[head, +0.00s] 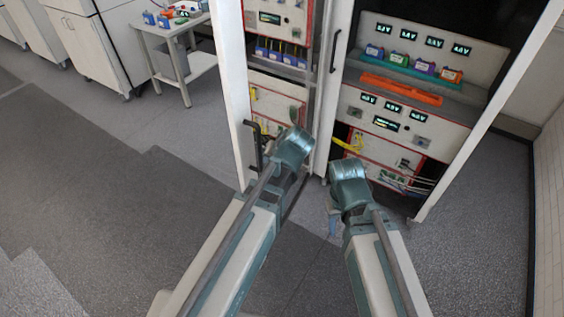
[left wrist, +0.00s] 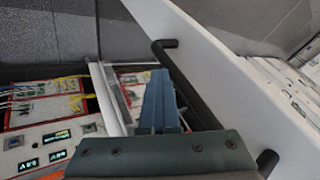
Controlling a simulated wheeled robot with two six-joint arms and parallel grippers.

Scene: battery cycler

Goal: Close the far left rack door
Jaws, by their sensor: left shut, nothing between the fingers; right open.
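The far left rack door (head: 234,85) is a white panel standing open at the left side of the left rack bay. Its black bar handle (head: 251,128) is on the side facing the bay. In the left wrist view, the white door panel (left wrist: 225,75) runs diagonally, with its black handle (left wrist: 170,43) in front. My left gripper (left wrist: 160,88) is shut and empty, its fingers close beside the handle bar; whether they touch it is unclear. My right gripper (head: 332,225) is open, low in front of the right bay and mostly hidden by my wrist.
A white middle panel (head: 326,110) with a black handle stands between the bays. Another white door (head: 487,112) stands open at the right. The bays hold cycler units and battery cells. A white side table (head: 190,65) stands at the back left. The floor at left is clear.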

